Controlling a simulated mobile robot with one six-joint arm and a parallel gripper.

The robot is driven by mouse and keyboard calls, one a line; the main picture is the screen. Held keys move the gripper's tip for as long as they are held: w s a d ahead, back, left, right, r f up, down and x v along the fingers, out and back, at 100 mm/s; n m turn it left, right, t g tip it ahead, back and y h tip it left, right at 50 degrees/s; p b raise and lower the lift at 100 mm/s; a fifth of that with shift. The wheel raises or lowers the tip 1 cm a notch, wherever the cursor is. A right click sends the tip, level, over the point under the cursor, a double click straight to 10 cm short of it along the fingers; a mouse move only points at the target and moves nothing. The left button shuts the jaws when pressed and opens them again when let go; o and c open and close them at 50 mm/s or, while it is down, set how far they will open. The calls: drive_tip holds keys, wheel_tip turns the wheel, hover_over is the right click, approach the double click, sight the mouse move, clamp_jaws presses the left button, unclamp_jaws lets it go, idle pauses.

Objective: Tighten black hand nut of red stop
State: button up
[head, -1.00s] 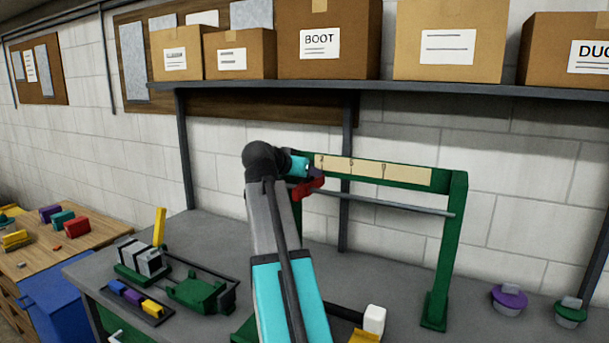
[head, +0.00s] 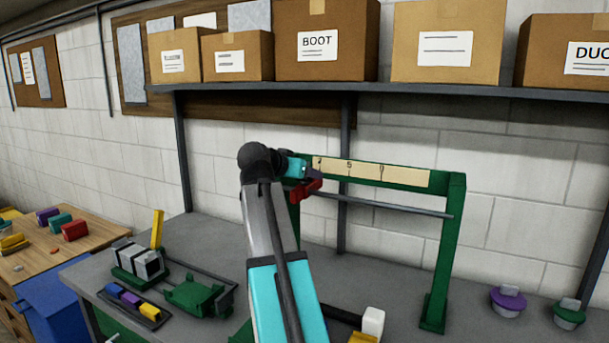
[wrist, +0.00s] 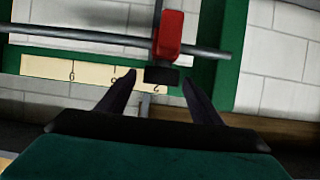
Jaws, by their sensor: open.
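The red stop (wrist: 168,36) sits on the grey rod (wrist: 205,53) in the wrist view; it also shows in the head view (head: 304,191), partly hidden by my arm. The black hand nut (wrist: 161,75) is on the stop's near side, facing me. My gripper (wrist: 159,74) is open, with one dark finger on each side of the nut's line. The fingertips appear close to the nut, but I cannot tell whether they touch it. In the head view my gripper (head: 315,173) is at the left end of the green frame.
A cream scale strip (head: 400,175) with markings runs along the top bar of the green frame (head: 443,250). A shelf (head: 440,91) with cardboard boxes hangs above. A white block (head: 373,321) and a green fixture (head: 193,297) are on the grey bench.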

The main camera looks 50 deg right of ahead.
drive_tip(key=b+v, duration=0.2)
drive_tip(key=v, duration=1.1)
drive_tip(key=shift+d+r, duration=0.1)
